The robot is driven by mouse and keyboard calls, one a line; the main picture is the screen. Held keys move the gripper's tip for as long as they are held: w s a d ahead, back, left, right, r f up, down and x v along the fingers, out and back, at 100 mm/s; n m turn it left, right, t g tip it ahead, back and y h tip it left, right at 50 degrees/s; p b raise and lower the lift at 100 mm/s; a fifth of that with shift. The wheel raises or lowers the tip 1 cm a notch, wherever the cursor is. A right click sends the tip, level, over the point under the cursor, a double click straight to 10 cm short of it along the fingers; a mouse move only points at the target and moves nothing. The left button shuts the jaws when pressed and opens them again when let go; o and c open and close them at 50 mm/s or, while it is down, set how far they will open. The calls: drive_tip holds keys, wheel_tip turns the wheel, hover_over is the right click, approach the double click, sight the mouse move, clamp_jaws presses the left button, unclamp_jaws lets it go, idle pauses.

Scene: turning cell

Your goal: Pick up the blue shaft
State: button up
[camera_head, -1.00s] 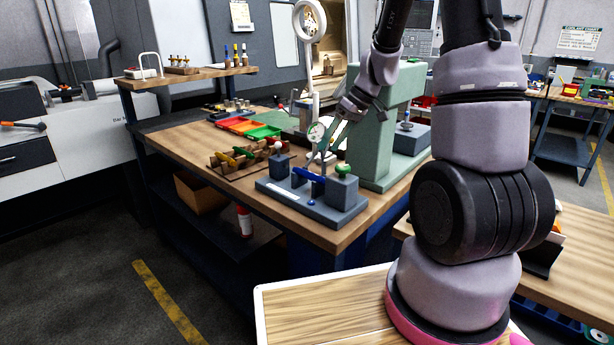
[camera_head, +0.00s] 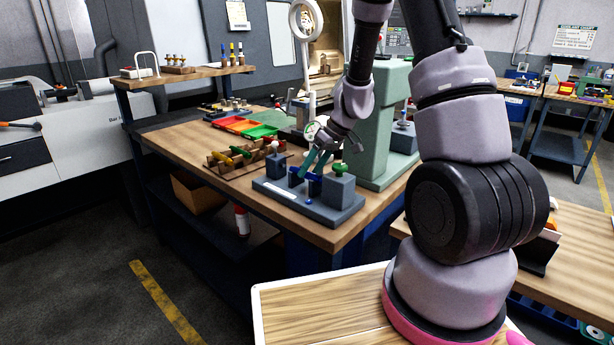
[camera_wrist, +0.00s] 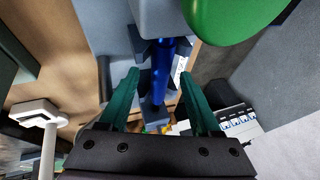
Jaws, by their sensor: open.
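The blue shaft (camera_wrist: 161,68) lies across the grey bench fixture (camera_head: 327,209), held between its blocks. In the head view the shaft (camera_head: 312,177) is partly hidden by my gripper. My gripper (camera_head: 311,172) is open, with its green fingers pointing down at the shaft. In the wrist view the two green fingers of my gripper (camera_wrist: 160,85) stand one on each side of the shaft, apart from each other. I cannot tell whether either finger touches the shaft.
A green knob (camera_head: 340,169) tops the fixture's right block, close to my gripper. A wooden rack with coloured shafts (camera_head: 241,156) stands to the left. Red and green trays (camera_head: 258,132) lie behind it. A green machine column (camera_head: 374,130) rises behind the fixture.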

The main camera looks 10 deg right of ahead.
clamp_jaws()
drive_tip(key=shift+r, duration=0.1)
